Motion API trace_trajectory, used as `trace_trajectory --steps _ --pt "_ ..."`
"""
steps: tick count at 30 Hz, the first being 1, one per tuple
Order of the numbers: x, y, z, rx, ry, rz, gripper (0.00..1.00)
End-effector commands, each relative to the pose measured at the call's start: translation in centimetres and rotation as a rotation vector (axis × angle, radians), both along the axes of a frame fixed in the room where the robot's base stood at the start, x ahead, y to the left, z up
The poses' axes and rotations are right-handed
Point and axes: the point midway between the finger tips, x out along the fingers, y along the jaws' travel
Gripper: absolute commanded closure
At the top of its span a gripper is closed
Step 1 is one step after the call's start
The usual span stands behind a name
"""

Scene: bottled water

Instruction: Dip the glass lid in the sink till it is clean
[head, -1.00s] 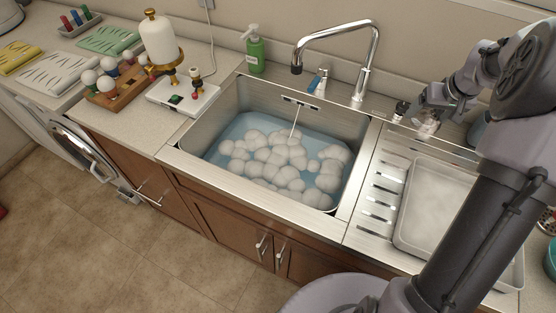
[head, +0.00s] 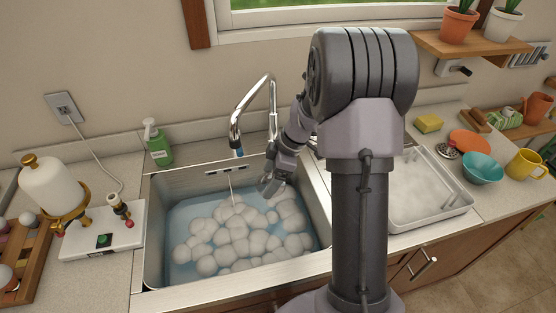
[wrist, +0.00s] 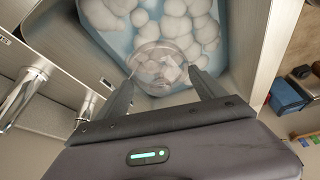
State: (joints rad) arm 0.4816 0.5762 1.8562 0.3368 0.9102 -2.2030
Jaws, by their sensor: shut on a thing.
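My gripper (head: 270,186) hangs over the back right part of the sink (head: 154,245). In the wrist view my gripper (wrist: 161,76) is shut on the glass lid (wrist: 157,62), a clear round disc between the two fingers. The lid appears above the foam; whether it touches the water I cannot tell. In the head view the lid is too small or hidden to make out. The sink holds blue water (head: 182,222) and white foam clumps (head: 235,233). Any dirt on the lid is not clear.
The chrome tap (head: 236,126) rises behind the sink, close to my gripper. A green soap bottle (head: 158,148) stands at the back left. A white tray (head: 470,203) lies to the right, with a teal bowl (head: 482,168) and a yellow mug (head: 526,164) beyond it.

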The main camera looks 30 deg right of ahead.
Motion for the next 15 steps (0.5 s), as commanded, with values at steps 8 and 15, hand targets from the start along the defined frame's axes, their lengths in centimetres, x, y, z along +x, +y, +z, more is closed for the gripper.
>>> trace_trajectory --steps 8,15 --pt "-0.3 0.3 -2.8 0.001 0.002 0.029 0.60" --pt "-0.3 0.3 -6.2 0.000 0.002 0.027 0.60"
